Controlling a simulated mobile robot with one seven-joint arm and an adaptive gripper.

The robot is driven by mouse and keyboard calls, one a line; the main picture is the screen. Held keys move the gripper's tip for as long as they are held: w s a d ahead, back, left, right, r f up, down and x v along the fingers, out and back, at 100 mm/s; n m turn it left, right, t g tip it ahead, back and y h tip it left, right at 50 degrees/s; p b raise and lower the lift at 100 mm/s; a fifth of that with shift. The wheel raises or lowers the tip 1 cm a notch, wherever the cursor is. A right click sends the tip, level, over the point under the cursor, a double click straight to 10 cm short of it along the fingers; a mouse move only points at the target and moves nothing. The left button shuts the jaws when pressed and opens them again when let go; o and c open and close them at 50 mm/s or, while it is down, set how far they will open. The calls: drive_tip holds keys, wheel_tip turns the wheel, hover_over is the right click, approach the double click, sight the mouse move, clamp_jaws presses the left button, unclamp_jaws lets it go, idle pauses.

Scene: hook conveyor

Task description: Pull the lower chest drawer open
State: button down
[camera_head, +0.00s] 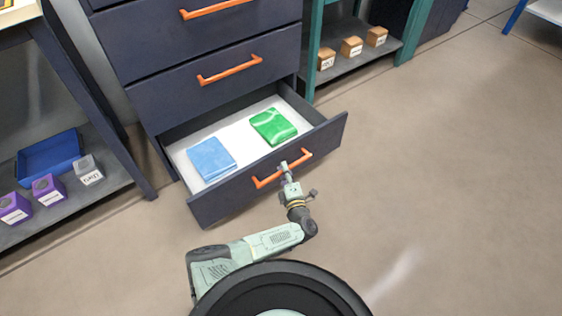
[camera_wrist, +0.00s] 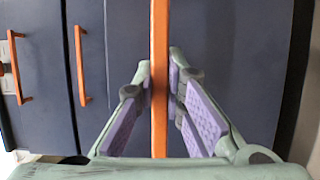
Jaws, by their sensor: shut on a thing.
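The chest (camera_head: 140,47) is dark blue with orange bar handles. Its lower drawer (camera_head: 224,200) stands well open in the head view, with a blue packet (camera_head: 211,160) and a green packet (camera_head: 273,127) lying inside on a white bottom. My gripper (camera_head: 286,168) is at the lower drawer's orange handle (camera_head: 268,181), right of the handle's middle. In the wrist view the handle (camera_wrist: 159,60) runs upright between the two purple-padded fingers of my gripper (camera_wrist: 159,85), which are shut on it. The fingers hide a little of the handle in the head view.
The drawer above (camera_head: 190,90) is shut. A shelf at left holds a blue tray (camera_head: 48,157) and small labelled purple blocks (camera_head: 48,188). A teal-framed shelf at right holds orange-brown boxes (camera_head: 351,47). The floor (camera_head: 440,170) at right is clear.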

drive_tip(key=shift+s+d, duration=0.1)
drive_tip(key=shift+s, duration=0.1)
drive_tip(key=c, duration=1.6)
unclamp_jaws()
drive_tip(key=shift+c, duration=0.2)
drive_tip(key=v, duration=1.2)
